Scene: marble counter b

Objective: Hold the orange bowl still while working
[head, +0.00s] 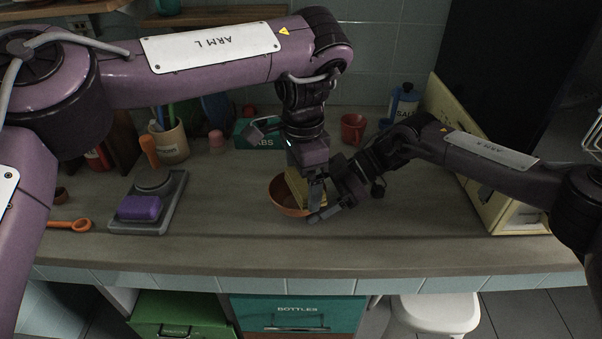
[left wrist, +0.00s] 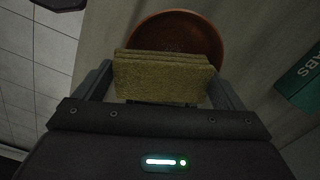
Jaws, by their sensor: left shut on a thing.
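The orange bowl (head: 277,197) stands upright on the counter near its front middle; in the left wrist view the bowl (left wrist: 172,28) lies beyond the sponge. My left gripper (head: 306,181) points down over the bowl and is shut on a yellow-green sponge (head: 294,187). The sponge (left wrist: 163,80) sits between both fingers in the left wrist view. Whether it touches the bowl is unclear. My right gripper (head: 332,208) reaches in from the right at the bowl's right rim. Its fingers are partly hidden, so its grip on the rim cannot be told.
A grey tray (head: 150,222) with a purple sponge (head: 140,208) lies to the left, near an orange spoon (head: 70,225). A teal box (head: 258,132) and red mug (head: 353,128) stand behind. A cream board (head: 480,170) leans at right. The front counter is clear.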

